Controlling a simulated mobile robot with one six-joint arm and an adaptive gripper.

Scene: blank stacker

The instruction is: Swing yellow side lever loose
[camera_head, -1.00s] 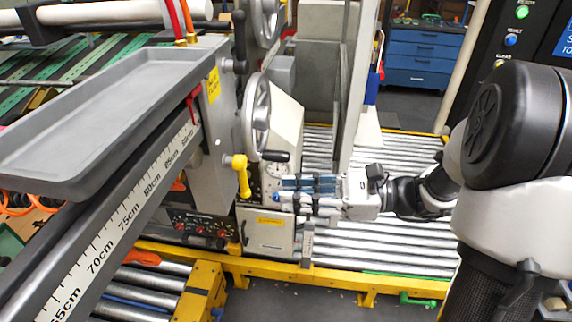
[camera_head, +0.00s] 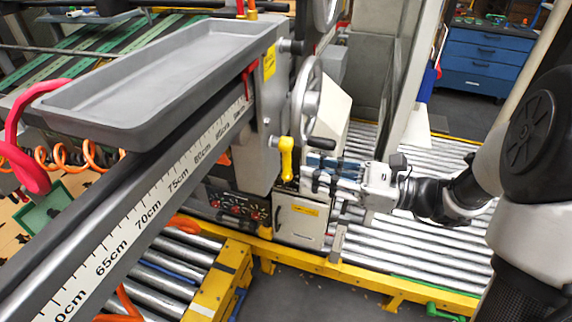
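The yellow side lever (camera_head: 286,158) hangs from the side of the grey machine column, its handle pointing down. It sits just above a grey box with a yellow label (camera_head: 300,212). My gripper (camera_head: 318,178) reaches in from the right, its fingers pointing left toward the lever. The fingertips are a short way to the right of the lever and look apart from it. At this size I cannot tell whether the fingers are open or shut. No object shows clearly between them.
A handwheel (camera_head: 305,100) with a black handle stands just above my gripper. A grey tray (camera_head: 165,78) and a ruler beam (camera_head: 150,205) fill the left. A roller conveyor (camera_head: 425,240) lies below my arm. Yellow frame rails (camera_head: 340,272) run along the front.

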